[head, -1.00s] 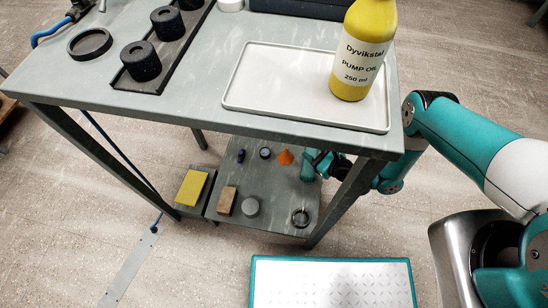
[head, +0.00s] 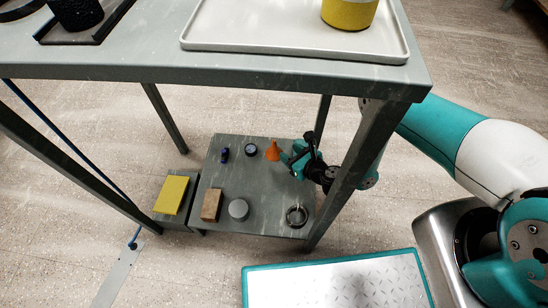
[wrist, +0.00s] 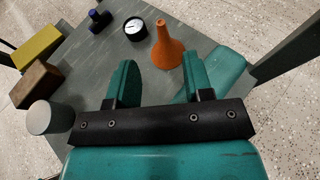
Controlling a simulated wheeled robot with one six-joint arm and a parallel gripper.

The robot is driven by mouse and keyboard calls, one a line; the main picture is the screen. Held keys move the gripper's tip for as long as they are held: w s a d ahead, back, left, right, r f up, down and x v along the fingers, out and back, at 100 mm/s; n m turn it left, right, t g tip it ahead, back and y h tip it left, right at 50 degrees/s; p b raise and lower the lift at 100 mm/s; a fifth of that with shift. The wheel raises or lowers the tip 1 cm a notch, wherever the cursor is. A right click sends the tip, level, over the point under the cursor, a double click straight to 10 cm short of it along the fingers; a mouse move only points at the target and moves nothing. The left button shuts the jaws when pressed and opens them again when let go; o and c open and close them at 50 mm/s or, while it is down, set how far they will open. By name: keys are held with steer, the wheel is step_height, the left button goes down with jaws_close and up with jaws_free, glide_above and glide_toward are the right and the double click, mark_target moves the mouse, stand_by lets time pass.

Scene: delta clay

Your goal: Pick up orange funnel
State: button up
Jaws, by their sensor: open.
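The orange funnel (head: 273,150) stands wide end down, spout up, on the low grey shelf (head: 262,190) under the table. My gripper (head: 290,155) is just to the right of the funnel in the head view, low over the shelf. In the wrist view the funnel (wrist: 167,48) is beyond my open fingers (wrist: 157,75), slightly right of the middle between them and near the right finger. Nothing is between the fingers. I cannot tell whether the right finger touches the funnel.
On the shelf are a dial gauge (head: 251,149), a blue item (head: 225,154), a brown block (head: 211,205), a grey cylinder (head: 238,209) and a dark ring (head: 296,215). A yellow block (head: 172,194) lies left. A table leg (head: 352,175) stands close by my arm.

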mark_target(275, 143)
steer(key=w+a+f+b, duration=0.1)
steer(key=b, duration=0.8)
steer(key=shift+w+a+f, duration=0.1)
steer(key=shift+w+f, duration=0.25)
steer(key=shift+w, duration=0.05)
steer(key=shift+w+a+f+b, duration=0.1)
steer(key=shift+w+a+b, duration=0.5)
steer(key=shift+w+b, duration=0.45)
steer(key=b+x, duration=0.3)
steer(key=shift+w+a+f, duration=0.15)
steer(key=shift+a+f, duration=0.05)
steer(key=shift+f, duration=0.15)
steer(key=shift+w+a+f, duration=0.1)
steer(key=shift+w+a, duration=0.15)
steer(key=shift+w, duration=0.3)
jaws_close()
